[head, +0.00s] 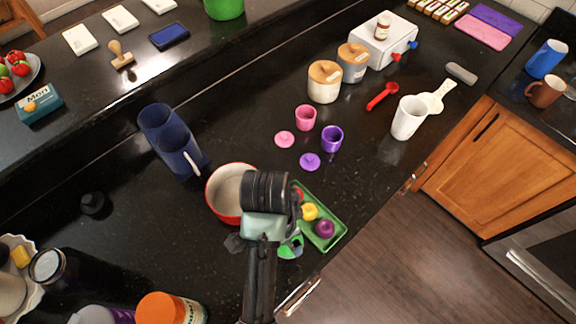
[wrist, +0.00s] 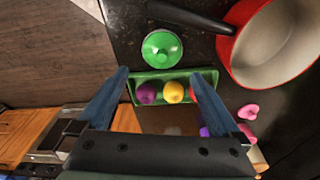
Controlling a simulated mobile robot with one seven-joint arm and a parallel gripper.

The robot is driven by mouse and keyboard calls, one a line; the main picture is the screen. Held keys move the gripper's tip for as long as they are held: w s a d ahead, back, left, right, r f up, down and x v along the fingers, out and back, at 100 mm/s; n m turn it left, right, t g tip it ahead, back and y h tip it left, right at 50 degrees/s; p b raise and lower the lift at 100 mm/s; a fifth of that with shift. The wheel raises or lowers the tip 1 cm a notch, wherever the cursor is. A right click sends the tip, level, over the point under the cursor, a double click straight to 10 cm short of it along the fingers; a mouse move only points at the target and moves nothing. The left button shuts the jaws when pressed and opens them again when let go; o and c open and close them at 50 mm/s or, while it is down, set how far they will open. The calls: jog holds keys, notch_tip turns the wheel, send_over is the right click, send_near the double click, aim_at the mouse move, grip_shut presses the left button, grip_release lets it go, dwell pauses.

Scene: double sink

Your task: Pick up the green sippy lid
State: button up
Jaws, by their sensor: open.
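The green sippy lid (wrist: 162,48), round with a small knob on top, lies on the dark counter in the wrist view. It sits beside the green tray (wrist: 148,76), close to the red pot's dark handle. In the head view the green lid (head: 288,250) is partly hidden by my arm. My gripper (wrist: 159,74) is open and empty, its two blue fingers apart. In the wrist picture its fingertips reach the two ends of the tray, with the lid just beyond them; the height above the counter is unclear.
The tray holds a purple (wrist: 147,93), a yellow (wrist: 173,92) and a red piece. A red pot (wrist: 277,44) stands close by, its handle passing near the lid. Pink (head: 285,138) and purple (head: 310,161) lids lie beside small cups. The counter's front edge is near the tray.

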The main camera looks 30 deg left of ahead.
jog(key=f, duration=0.3)
jog(key=f+p, duration=0.1)
jog(key=f, duration=0.2)
jog(key=w+f, duration=0.1)
jog(key=f, duration=0.2)
jog(key=shift+d, duration=0.1)
jog(key=shift+c, duration=0.3)
jog(key=c, duration=1)
jog(key=shift+r, duration=0.1)
